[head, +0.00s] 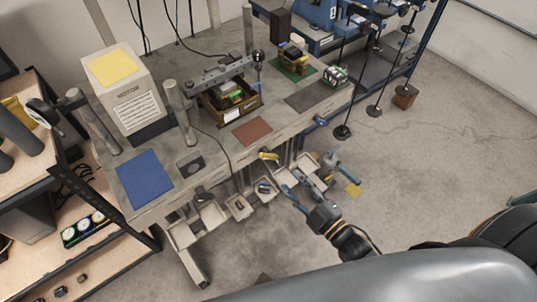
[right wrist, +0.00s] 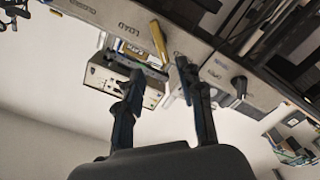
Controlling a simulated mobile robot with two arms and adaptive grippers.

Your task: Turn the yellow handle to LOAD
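The yellow handle (head: 268,155) sticks out from the front edge of the grey workbench in the head view. In the right wrist view the yellow handle (right wrist: 159,40) is a short bar on the grey panel, beside the printed word LOAD (right wrist: 130,27). My right gripper (head: 308,178) is in front of the bench edge, near the handle. In the right wrist view my right gripper (right wrist: 158,72) is open and empty, with the handle just beyond the gap between its fingers. I see no contact with the handle. My left gripper is not in view.
A black knob (right wrist: 238,85) sits on the panel right of the handle. The bench (head: 215,168) carries a white motor box (head: 123,90), a blue mat (head: 145,178) and a wooden tray (head: 232,99). Small bins (head: 238,206) hang below its edge. Floor is open at right.

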